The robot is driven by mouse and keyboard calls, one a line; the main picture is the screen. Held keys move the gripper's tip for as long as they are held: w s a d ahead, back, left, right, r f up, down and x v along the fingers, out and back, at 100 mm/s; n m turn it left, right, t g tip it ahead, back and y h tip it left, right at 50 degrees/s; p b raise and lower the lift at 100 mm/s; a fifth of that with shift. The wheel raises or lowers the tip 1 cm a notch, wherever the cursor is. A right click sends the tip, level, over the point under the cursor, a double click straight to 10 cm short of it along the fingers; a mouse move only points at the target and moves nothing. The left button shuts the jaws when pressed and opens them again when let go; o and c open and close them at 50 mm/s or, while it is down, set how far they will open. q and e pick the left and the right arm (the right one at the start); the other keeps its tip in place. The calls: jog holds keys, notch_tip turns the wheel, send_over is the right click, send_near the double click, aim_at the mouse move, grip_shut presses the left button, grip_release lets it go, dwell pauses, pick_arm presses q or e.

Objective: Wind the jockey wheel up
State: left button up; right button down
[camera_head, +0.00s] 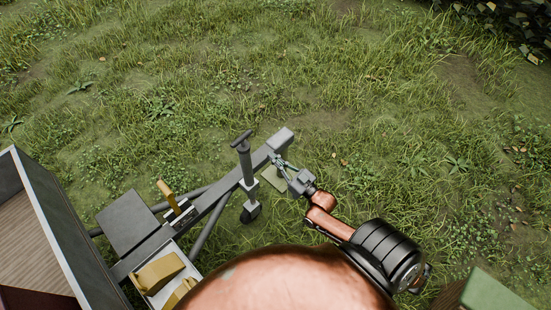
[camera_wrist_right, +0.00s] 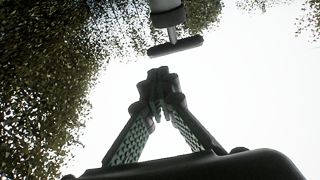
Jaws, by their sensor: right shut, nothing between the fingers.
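The jockey wheel (camera_head: 246,168) is an upright grey tube clamped beside the trailer's drawbar, with a dark crank handle (camera_head: 240,138) on top and a small black wheel (camera_head: 250,214) at the bottom. My right gripper (camera_head: 276,161) is at the drawbar's front end, to the right of the tube and apart from the handle. In the right wrist view its fingertips (camera_wrist_right: 159,78) are shut together and empty. The handle (camera_wrist_right: 175,46) shows just beyond them there, with a gap between. The left gripper is not in view.
The grey drawbar (camera_head: 205,206) runs from the trailer box (camera_head: 62,217) at left to the coupling (camera_head: 282,137). A yellow lever (camera_head: 167,193) and a tray with yellow blocks (camera_head: 158,272) are on the trailer side. Open grass lies ahead and right. A green-topped box is at lower right.

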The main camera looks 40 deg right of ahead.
aim_at(242, 141)
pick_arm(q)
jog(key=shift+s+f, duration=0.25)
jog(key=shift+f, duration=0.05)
pick_arm(e)
jog(key=x, duration=1)
jog(key=shift+w, duration=0.15)
pick_arm(q)
jog(key=shift+b, duration=0.3)
